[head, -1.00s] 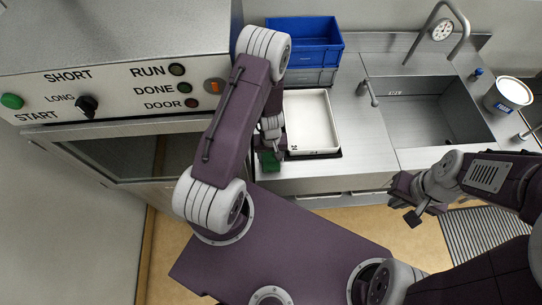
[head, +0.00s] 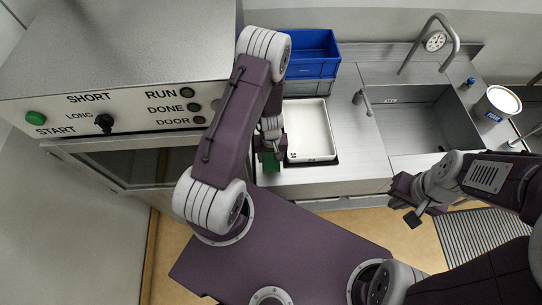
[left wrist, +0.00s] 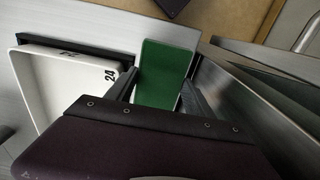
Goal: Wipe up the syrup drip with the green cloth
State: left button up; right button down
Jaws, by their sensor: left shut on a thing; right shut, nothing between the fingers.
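My left gripper (head: 271,150) is shut on the green cloth (left wrist: 166,70) and holds it by the front edge of the steel counter, beside the white tray. In the left wrist view the cloth is a flat green rectangle between the two dark fingers. In the head view only a small part of the cloth (head: 271,163) shows below the gripper. My right gripper (head: 412,217) is shut and empty, in front of the counter on the right. I cannot make out the syrup drip in either view.
The white tray (head: 329,131) lies right of my left gripper, with a blue crate (head: 314,68) behind it. The dryer hood (head: 130,118) stands close on the left. A sink (head: 415,120) and a white tub (head: 497,104) are to the right.

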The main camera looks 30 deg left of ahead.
aim_at(271, 167)
pick_arm(q)
jog(key=shift+f, duration=0.1)
notch_tip(271, 167, up, 3)
jog(key=p, duration=0.3)
jog(key=shift+a, duration=0.1)
jog(key=s+d+b, duration=0.1)
jog(key=b, duration=0.2)
jog(key=shift+s+d+f+b, duration=0.1)
jog(key=shift+s+f+b, duration=0.1)
jog(key=shift+b, duration=0.15)
jog(key=shift+s+d+r+b, duration=0.4)
jog(key=shift+s+r+b, duration=0.15)
jog(key=shift+s, duration=0.25)
jog(key=shift+r, duration=0.1)
notch_tip(271, 167, down, 5)
jog(key=b, duration=0.4)
jog(key=shift+r, duration=0.2)
jog(key=shift+f+b, duration=0.2)
jog(key=shift+b, duration=0.15)
